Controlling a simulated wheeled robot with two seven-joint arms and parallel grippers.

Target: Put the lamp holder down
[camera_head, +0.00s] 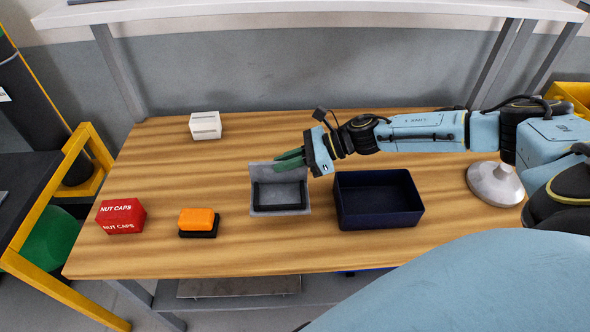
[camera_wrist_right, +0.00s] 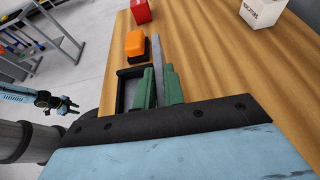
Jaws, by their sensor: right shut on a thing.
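The lamp holder (camera_head: 257,201) is a grey angled piece with an upright back plate and a black frame on its base. It is at the middle of the table in the head view. In the right wrist view its grey plate (camera_wrist_right: 158,68) stands between green fingers. My right gripper (camera_head: 290,158) is shut on the top of that plate, and its fingers (camera_wrist_right: 160,83) hide part of it. The holder is at or just above the wood; I cannot tell if it touches. My left gripper (camera_wrist_right: 69,105) shows small at the left of the wrist view, its jaws unclear.
A dark blue bin (camera_head: 379,221) stands close right of the holder. An orange block on a black base (camera_head: 198,221) and a red NUT CAPS box (camera_head: 122,216) are to the left. A white box (camera_head: 205,125) stands behind. Bare table (camera_head: 235,258) lies in front.

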